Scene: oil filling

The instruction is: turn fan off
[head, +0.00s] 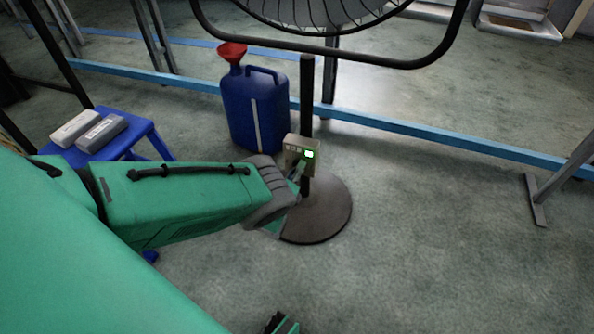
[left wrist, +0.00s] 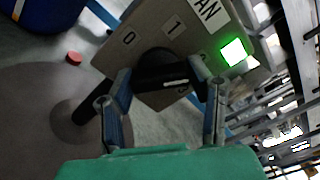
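The fan's control box (head: 303,148) is on the black pole of the floor fan, with a lit green light. In the left wrist view the grey box (left wrist: 150,32) shows the labels 0, 1 and FAN, and its green light (left wrist: 233,52) is lit. A black knob (left wrist: 165,77) is on its face. My left gripper (head: 296,184) is at the box. In the wrist view its two fingers (left wrist: 166,92) are apart, one on each side of the knob; I cannot tell whether they touch it.
The fan's wire cage (head: 320,12) is above and its round base (head: 322,212) below. A blue jug (head: 256,112) with a red funnel (head: 232,52) stands behind. A blue stool (head: 140,131) at left holds two grey blocks.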

